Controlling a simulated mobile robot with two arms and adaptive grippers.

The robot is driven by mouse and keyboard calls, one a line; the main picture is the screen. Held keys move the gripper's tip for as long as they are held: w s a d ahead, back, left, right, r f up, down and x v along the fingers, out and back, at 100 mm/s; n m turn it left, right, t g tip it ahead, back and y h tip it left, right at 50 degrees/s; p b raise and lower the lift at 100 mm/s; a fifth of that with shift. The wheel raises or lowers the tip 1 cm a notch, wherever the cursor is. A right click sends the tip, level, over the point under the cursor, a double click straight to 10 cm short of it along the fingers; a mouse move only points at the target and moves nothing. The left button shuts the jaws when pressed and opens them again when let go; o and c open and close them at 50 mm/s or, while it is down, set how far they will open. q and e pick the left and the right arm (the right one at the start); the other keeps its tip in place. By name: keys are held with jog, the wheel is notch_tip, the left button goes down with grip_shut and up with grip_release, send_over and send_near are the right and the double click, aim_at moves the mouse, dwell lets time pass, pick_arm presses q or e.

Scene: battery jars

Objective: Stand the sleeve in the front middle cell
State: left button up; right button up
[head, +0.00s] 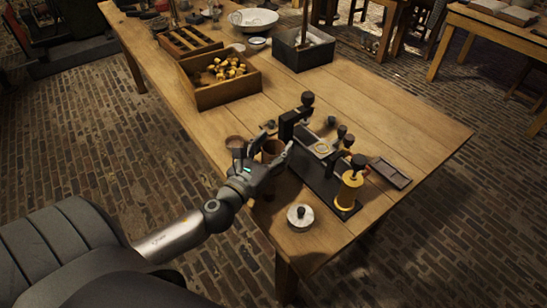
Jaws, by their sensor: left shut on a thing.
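My left gripper (270,166) reaches in from the left over the table. It is shut on a brown cylinder, which looks like the sleeve (272,147), held upright beside the dark rack. The gripper hides part of the sleeve, and I cannot tell whether its base touches the table. The long dark rack (315,178) stands just right of the gripper, with a pale-topped square cell (322,149) near its middle and a yellow cylinder with a black knob (349,187) at its near end. My right gripper is not in view.
Another brown cup (236,142) stands left of the sleeve. A round white-lidded pot (300,216) sits near the front edge, and a small dark tray (390,173) lies right of the rack. A wooden box of yellow pieces (220,92) stands farther back. The table's right side is clear.

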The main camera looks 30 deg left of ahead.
pick_arm(q)
jog(key=shift+d+f+b, duration=0.1)
jog(key=shift+f+b, duration=0.25)
jog(key=shift+f, duration=1.05)
jog(key=shift+f, duration=0.2)
jog(key=o, duration=0.7)
jog(key=shift+r, duration=0.2)
